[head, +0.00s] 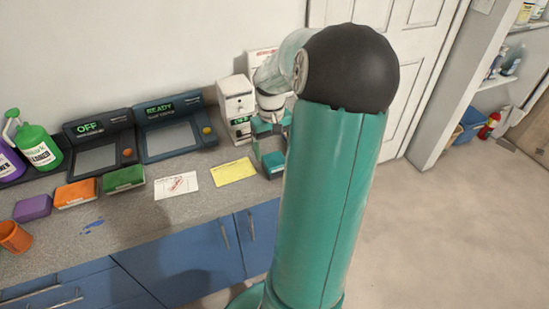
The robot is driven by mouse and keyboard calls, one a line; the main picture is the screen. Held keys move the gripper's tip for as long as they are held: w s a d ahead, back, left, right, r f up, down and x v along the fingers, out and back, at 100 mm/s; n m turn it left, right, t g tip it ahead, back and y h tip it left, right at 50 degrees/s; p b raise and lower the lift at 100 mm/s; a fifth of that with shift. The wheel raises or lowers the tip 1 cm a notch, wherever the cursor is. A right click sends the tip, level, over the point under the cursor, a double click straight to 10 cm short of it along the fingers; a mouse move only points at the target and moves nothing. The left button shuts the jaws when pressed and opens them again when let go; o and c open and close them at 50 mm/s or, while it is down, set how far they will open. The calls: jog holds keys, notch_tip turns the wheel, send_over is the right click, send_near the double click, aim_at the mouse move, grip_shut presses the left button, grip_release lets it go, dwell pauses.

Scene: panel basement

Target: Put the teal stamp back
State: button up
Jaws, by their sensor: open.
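A small teal block (273,162), which looks like the teal stamp, sits on the grey counter right of the yellow paper. My gripper (268,128) is open and points down just above it. My arm covers the right side of that spot, and I cannot tell whether the fingers touch the block. A purple block (32,208), an orange block (76,193) and a green block (123,179) stand in a row on the left of the counter. A white paper with a red mark (177,185) and a yellow paper (233,171) lie between the green and teal blocks.
Two dark consoles, one reading OFF (97,157) and one reading READY (175,138), stand along the wall. A white machine (236,99) stands close behind my gripper. Green (40,149) and purple bottles and an orange cup (14,237) are at left. Blue marks (92,226) lie near the front edge.

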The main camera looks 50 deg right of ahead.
aim_at(272, 157)
notch_tip(272, 157, up, 7)
jog(key=shift+w+d, duration=0.2)
jog(key=shift+w, duration=0.1)
jog(key=w+a+r+n+t+h, duration=0.1)
jog(key=w+a+r, duration=0.15)
jog(key=a, duration=0.65)
jog(key=w+a+r+n+t+h, duration=0.1)
jog(key=a+r+n+h, duration=0.15)
jog(key=a, duration=0.75)
jog(key=s+a+r+n+t+y, duration=0.1)
jog(key=s+a+t, duration=0.1)
jog(key=a, duration=0.6)
jog(key=s+a+r+n+t+y, duration=0.1)
jog(key=s+a+t+y, duration=0.1)
jog(key=s+a, duration=0.3)
jog(key=a, duration=0.4)
jog(key=shift+s+a+r+n+t, duration=0.15)
jog(key=shift+a+r+n+t, duration=0.15)
jog(key=shift+n+t, duration=0.1)
